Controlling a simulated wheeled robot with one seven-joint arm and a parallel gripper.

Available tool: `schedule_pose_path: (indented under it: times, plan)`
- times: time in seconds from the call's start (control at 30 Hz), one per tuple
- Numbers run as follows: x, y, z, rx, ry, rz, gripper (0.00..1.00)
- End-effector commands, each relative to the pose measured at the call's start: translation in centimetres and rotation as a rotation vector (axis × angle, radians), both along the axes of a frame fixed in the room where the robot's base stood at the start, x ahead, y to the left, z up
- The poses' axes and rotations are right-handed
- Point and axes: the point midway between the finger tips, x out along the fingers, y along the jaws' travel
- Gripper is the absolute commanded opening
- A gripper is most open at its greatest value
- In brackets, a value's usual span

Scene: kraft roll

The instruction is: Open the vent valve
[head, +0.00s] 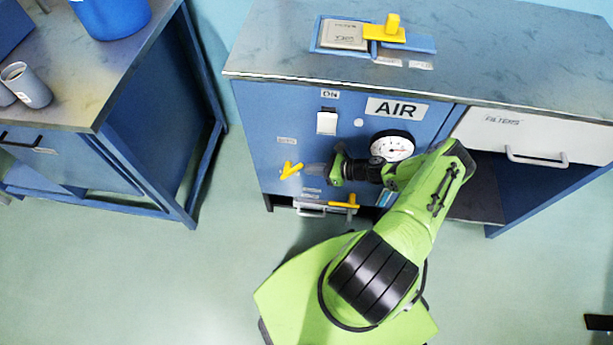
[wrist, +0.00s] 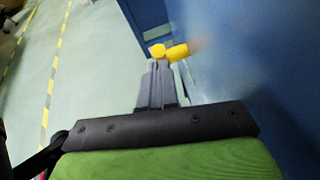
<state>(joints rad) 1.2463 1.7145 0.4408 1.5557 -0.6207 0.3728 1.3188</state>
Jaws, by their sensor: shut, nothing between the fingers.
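A small yellow lever handle (head: 290,170) sticks out at a slant from the left part of the blue cabinet's front, under a small label too blurred to read. My gripper (head: 309,169) is in front of the cabinet, just right of this handle, its fingers pointing left. In the wrist view my gripper (wrist: 160,66) has its grey fingers together and empty, with the yellow handle (wrist: 175,52) right at their tips. I cannot tell whether they touch. A second yellow handle (head: 344,205) sits lower on the front. No label I can read names the vent valve.
The blue cabinet (head: 262,125) carries an AIR sign (head: 396,109), a pressure gauge (head: 392,147) and a white ON switch (head: 327,122). A white FILTERS drawer (head: 540,137) is at right. A yellow-handled piece (head: 385,33) lies on top. A workbench (head: 110,85) stands left; floor between is clear.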

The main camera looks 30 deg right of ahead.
Motion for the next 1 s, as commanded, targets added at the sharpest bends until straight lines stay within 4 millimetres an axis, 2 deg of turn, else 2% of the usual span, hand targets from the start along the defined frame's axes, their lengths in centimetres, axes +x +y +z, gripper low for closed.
schedule_pose_path:
  times: [0.4,1.0]
  plan:
    - [0.9,0.9,1.6,0.002,-0.004,0.0,0.0]
    - [0.9,1.0,1.5,0.002,-0.004,0.0,0.0]
